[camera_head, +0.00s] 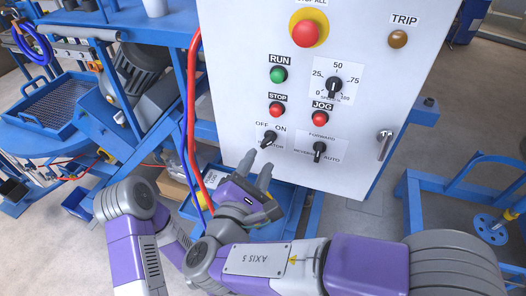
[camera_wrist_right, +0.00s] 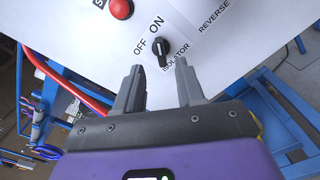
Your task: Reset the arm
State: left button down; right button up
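My right gripper (camera_head: 258,162) is in front of the lower left of the white control panel (camera_head: 235,60). Its two grey fingers are apart with nothing between them; the opening also shows in the right wrist view (camera_wrist_right: 159,72). The black isolator knob (camera_head: 269,138) is just beyond the fingertips. In the right wrist view, the knob (camera_wrist_right: 160,48) shows between and past the tips, apparently untouched, and its pointer seems turned toward ON. My left arm shows at the lower left of the head view, but its gripper does not show.
The panel also carries a red emergency button (camera_head: 308,30), a green RUN button (camera_head: 278,74), a speed dial (camera_head: 334,87) and a direction knob (camera_head: 319,150). A red hose (camera_head: 193,110) runs along the panel's left side. Blue frames stand on both sides.

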jog(key=shift+s+a, duration=0.2)
jog(key=shift+s, duration=0.4)
jog(key=shift+f, duration=0.1)
jog(key=w+d+f+g, duration=0.1)
jog(key=d+f+g, duration=0.15)
jog(key=f, duration=0.55)
jog(key=w+d+f+g, duration=0.1)
jog(key=d+f+g, duration=0.1)
jog(key=f+g, duration=0.35)
jog(key=s+d+f+m+g+y, duration=0.1)
jog(key=s+f+m+g+y, duration=0.3)
jog(key=f, duration=0.6)
jog(key=s+d+f+m+g+y, duration=0.1)
jog(key=s+f+m+g, duration=0.35)
jog(key=f, duration=0.45)
jog(key=s+d+f+m+g+y, duration=0.1)
jog(key=s+f+m+g+y, duration=0.35)
jog(key=f, duration=0.55)
jog(key=w+d+f+m+t, duration=0.1)
jog(key=d+f+m+t, duration=0.3)
jog(key=f+m, duration=0.4)
jog(key=m, duration=0.5)
jog(key=shift+m, duration=0.4)
